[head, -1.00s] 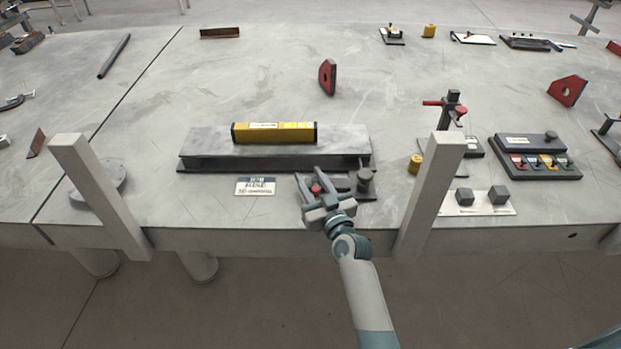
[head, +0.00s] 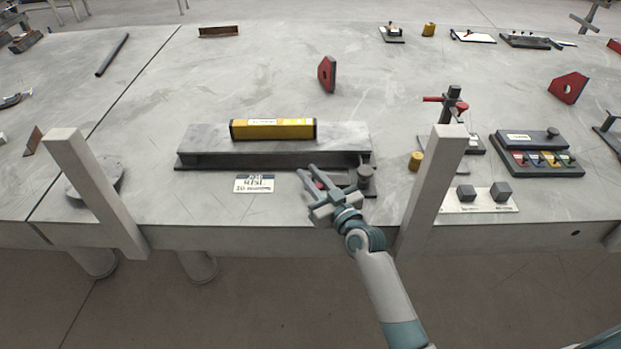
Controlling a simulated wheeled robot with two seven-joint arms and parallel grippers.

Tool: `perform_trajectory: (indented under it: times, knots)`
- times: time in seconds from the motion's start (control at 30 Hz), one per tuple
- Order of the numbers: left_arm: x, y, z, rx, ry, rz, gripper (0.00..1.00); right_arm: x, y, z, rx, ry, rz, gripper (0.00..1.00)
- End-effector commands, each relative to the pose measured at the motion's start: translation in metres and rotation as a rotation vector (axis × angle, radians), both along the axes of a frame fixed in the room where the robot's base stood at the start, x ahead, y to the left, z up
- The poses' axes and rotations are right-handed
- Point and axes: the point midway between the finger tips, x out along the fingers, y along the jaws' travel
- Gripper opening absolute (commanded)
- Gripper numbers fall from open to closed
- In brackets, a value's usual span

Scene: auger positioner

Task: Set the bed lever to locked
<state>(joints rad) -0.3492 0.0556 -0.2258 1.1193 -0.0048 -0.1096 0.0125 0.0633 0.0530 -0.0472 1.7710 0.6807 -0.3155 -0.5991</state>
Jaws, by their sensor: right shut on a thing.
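The bed (head: 200,143) is a long grey slab on a dark base, with a dark knobbed post (head: 365,180) at its right end. A small plate lies in front of that end, largely hidden by my right gripper (head: 312,177). A red tip (head: 319,185), seemingly the bed lever's, shows between its fingers. The gripper is shut on it, reaching in from the front, fingers pointing up and left in the picture. The rest of the lever and any position marks are hidden, so I cannot tell its setting. My left gripper is not in view.
A yellow level (head: 273,130) lies on the bed. A label card (head: 254,184) lies in front of it. Two grey uprights (head: 95,190) and (head: 432,190) rise at the table's front edge. A yellow cylinder (head: 416,161) stands right of the bed.

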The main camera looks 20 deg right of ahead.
Motion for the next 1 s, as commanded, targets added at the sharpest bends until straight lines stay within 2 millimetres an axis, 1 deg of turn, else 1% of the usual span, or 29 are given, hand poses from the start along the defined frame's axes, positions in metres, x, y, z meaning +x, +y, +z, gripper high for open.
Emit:
perform_trajectory:
  times: [0.3, 0.33, 0.37, 0.4, 0.77, 0.87, 1.0]
  knots:
    - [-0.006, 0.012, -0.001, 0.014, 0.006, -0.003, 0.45, 0.0, -0.001, 0.002, 0.0, -0.002, 0.004, 0.0]
    - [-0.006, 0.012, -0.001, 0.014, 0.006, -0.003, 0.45, 0.0, -0.001, 0.002, 0.0, -0.002, 0.004, 0.23]
    - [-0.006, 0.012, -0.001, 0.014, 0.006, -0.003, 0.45, 0.0, -0.001, 0.002, 0.0, -0.002, 0.004, 0.3]
    - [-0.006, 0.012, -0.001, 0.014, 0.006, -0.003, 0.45, 0.0, -0.001, 0.002, 0.0, -0.002, 0.004, 0.35]
    - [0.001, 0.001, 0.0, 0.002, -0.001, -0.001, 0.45, -0.002, -0.001, 0.0, 0.0, 0.001, 0.004, 0.35]
    - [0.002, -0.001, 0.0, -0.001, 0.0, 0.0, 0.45, -0.006, -0.002, -0.001, 0.0, 0.002, 0.004, 0.35]
    - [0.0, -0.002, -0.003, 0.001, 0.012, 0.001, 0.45, -0.019, -0.005, -0.001, -0.001, 0.002, 0.004, 0.35]
